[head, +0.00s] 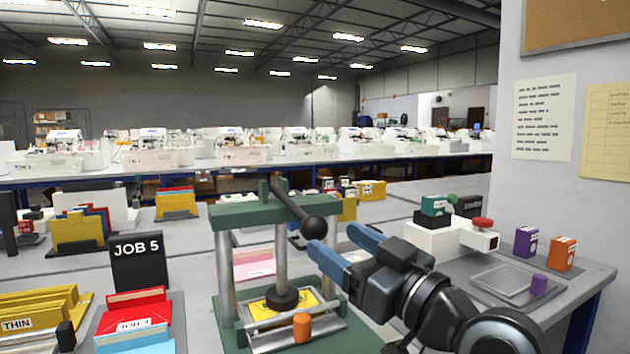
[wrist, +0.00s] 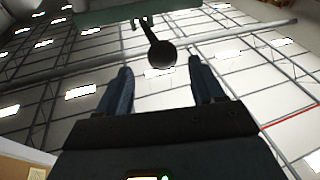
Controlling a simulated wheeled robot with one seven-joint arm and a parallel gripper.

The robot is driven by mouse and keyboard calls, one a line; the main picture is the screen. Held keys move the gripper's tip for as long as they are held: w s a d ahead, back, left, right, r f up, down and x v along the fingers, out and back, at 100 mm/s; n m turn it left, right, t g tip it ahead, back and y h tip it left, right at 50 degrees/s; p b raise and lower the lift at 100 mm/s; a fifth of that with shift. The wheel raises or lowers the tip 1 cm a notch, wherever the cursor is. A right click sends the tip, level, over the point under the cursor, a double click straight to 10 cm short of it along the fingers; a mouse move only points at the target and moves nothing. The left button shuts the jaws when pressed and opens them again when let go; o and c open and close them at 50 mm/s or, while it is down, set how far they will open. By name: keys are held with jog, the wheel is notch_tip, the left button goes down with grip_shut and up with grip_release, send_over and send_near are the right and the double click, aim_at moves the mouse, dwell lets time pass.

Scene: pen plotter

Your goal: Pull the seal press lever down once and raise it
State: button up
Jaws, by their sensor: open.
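The seal press (head: 222,270) is a green frame with metal posts on the table in front of me. Its black lever (head: 290,205) slopes from the top crossbar down to the right and ends in a round black knob (head: 314,229). A black stamp head (head: 283,298) sits low over a yellow sheet (head: 308,297). My gripper (head: 337,250) has blue fingers, open and empty, just below and right of the knob. In the wrist view the knob (wrist: 162,54) shows ahead of the open fingers, roughly centred between them; I see no contact.
An orange cylinder (head: 302,327) stands at the front of the press. The JOB 5 holder (head: 138,262) and card trays stand to the left. A white device (head: 440,238), a metal tray (head: 503,283) and ink boxes (head: 526,241) are to the right, near a wall.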

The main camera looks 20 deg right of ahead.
aim_at(324, 233)
jog(key=p, duration=0.1)
jog(key=s+r+g+p, duration=0.1)
jog(key=p, duration=0.1)
jog(key=shift+s+d+r+m, duration=0.1)
jog(key=shift+r+m, duration=0.2)
jog(key=shift+s+f+g+p, duration=0.3)
jog(key=shift+g+p, duration=0.3)
jog(key=shift+p, duration=0.05)
jog(key=x, duration=0.7)
jog(key=shift+w+f, duration=0.15)
jog(key=shift+w, duration=0.2)
grip_shut()
